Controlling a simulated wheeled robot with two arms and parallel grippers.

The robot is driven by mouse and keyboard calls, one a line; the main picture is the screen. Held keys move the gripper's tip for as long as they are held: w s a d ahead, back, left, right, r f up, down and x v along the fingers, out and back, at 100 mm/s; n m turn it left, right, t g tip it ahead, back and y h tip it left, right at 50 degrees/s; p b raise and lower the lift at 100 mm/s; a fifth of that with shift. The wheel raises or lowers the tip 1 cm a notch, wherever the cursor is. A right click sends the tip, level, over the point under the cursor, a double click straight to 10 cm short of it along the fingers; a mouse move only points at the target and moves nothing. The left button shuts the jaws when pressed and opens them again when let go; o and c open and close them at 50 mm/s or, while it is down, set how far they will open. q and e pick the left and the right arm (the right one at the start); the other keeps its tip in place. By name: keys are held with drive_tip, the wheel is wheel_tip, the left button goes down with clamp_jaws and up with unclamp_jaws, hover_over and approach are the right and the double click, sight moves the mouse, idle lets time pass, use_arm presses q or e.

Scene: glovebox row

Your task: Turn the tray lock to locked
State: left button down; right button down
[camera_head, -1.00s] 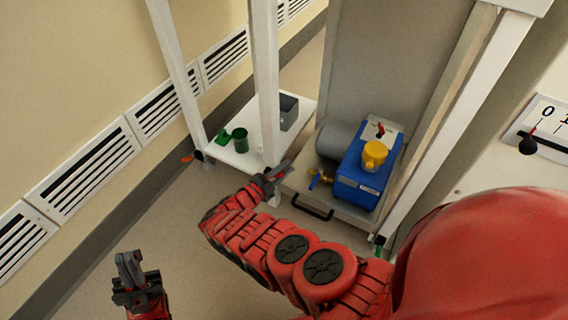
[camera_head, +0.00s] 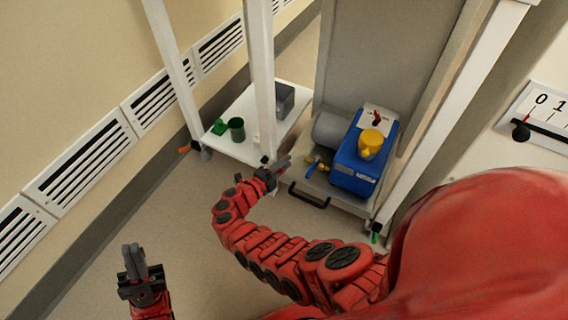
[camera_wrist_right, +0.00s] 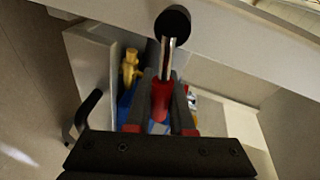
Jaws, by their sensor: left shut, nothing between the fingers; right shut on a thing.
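In the right wrist view a lever with a red grip (camera_wrist_right: 160,101) has a bright metal rod and a round black end (camera_wrist_right: 172,21); it looks like the tray lock. My right gripper (camera_wrist_right: 164,92) is shut on the red grip. In the head view my right gripper (camera_head: 281,165) is at the front left corner of the pump's tray (camera_head: 330,190), where the lever is too small to make out. Any lock markings are hidden. My left gripper (camera_head: 134,258) is shut and empty above the floor at lower left.
A blue pump (camera_head: 364,155) with a yellow cap (camera_head: 371,142) stands on the tray, with a brass valve (camera_head: 312,168) beside it. The tray has a black handle (camera_head: 308,196). White posts (camera_head: 262,75) rise nearby. The floor at left is clear.

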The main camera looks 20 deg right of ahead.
idle(0.4)
drive_tip(key=c, duration=1.1)
unclamp_jaws()
drive_tip(key=shift+o, duration=0.2)
drive_tip(key=shift+a, duration=0.1)
drive_tip(key=v, duration=1.7)
drive_tip(key=shift+a, duration=0.1)
